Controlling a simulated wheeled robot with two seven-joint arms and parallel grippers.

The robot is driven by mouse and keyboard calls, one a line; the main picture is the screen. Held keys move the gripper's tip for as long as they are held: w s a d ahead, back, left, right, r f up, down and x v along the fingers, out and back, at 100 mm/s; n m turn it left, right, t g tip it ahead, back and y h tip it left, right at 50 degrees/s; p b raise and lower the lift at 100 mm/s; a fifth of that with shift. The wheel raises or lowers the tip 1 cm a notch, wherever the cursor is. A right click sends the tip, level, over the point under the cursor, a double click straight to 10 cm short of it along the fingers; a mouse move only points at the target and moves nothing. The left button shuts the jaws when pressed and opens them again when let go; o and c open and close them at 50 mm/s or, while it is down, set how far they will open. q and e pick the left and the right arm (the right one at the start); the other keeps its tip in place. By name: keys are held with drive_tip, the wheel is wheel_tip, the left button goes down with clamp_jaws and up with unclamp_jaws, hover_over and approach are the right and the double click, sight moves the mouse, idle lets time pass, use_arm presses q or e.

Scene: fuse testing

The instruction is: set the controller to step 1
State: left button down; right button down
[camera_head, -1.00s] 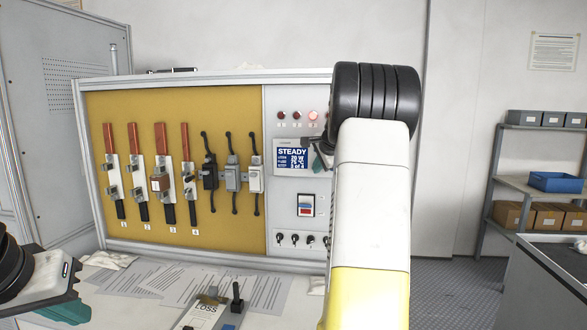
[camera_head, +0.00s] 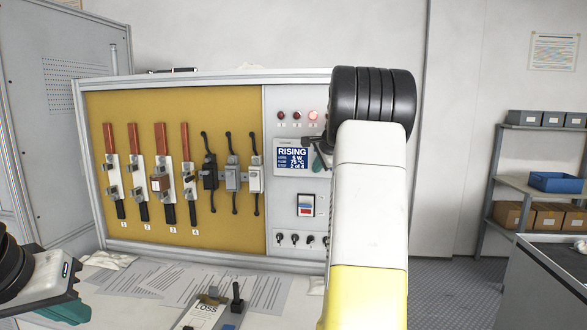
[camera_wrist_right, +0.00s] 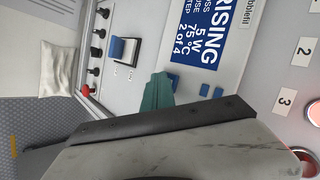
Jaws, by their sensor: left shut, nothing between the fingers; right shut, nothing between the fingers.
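The controller (camera_head: 282,163) is a white unit with a blue display on the right side of the panel. In the right wrist view its display (camera_wrist_right: 200,30) reads RISING, 5 W, 75 °C, 2 of 4. Small blue buttons (camera_wrist_right: 204,90) sit beside the display; another blue button (camera_wrist_right: 172,79) lies right at the teal fingertips. My right gripper (camera_wrist_right: 157,94) is shut and empty, at the controller's face; contact cannot be told. In the head view it (camera_head: 318,162) is mostly hidden behind my arm. My left gripper (camera_head: 72,313) is shut and empty at the lower left.
Fuse holders with red handles (camera_head: 160,140) line the yellow board (camera_head: 180,100) on the left. Papers (camera_head: 180,285) cover the bench.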

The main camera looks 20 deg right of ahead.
drive_tip(key=shift+s+a, duration=0.45)
drive_tip(key=shift+s, duration=0.3)
drive_tip(key=shift+s+a, duration=0.45)
drive_tip(key=shift+s, duration=0.25)
drive_tip(key=shift+s+a, duration=0.4)
drive_tip(key=shift+s, duration=0.3)
drive_tip(key=shift+s+a, duration=0.45)
drive_tip(key=shift+s, duration=0.25)
idle(1.1)
drive_tip(key=s+m+t+y, duration=0.1)
drive_tip(key=m, duration=0.5)
drive_tip(key=s+a+m, duration=0.1)
drive_tip(key=m, duration=0.6)
drive_tip(key=s+m+t+y, duration=0.1)
drive_tip(key=m, duration=0.6)
drive_tip(key=shift+s+a+f+t+y, duration=0.1)
drive_tip(key=shift+s+a+t+y, duration=0.1)
drive_tip(key=shift+a+t+y, duration=0.15)
